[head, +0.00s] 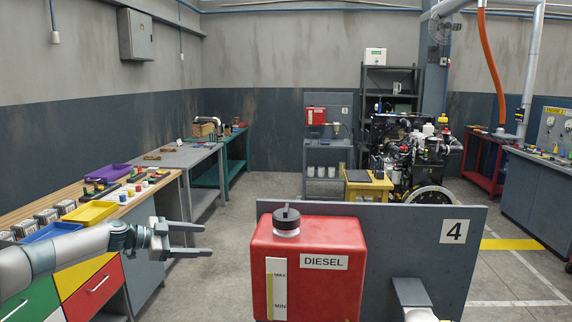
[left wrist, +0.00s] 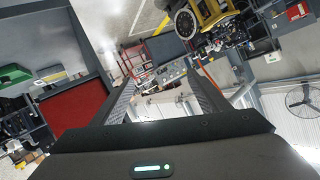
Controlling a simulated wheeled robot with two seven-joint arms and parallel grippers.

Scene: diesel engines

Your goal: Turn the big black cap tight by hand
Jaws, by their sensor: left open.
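The big black cap (head: 287,215) sits upright on the pale neck at the top of the red diesel tank (head: 340,235), in front of me in the head view. The tank carries a DIESEL label and a MAX/MIN level strip. My left gripper (head: 206,240) is open and empty, left of the tank and a little lower than the cap, its fingers pointing right. It is apart from both. The left wrist view shows the spread fingers (left wrist: 165,98) with nothing between them; I cannot make out the cap there. My right gripper is not in view.
The tank is fixed to a grey board (head: 430,222) marked 4. A grey and white part (head: 411,290) stands at the board's lower right. A wooden workbench (head: 165,180) with trays and small parts runs along the left. Open floor lies between bench and board.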

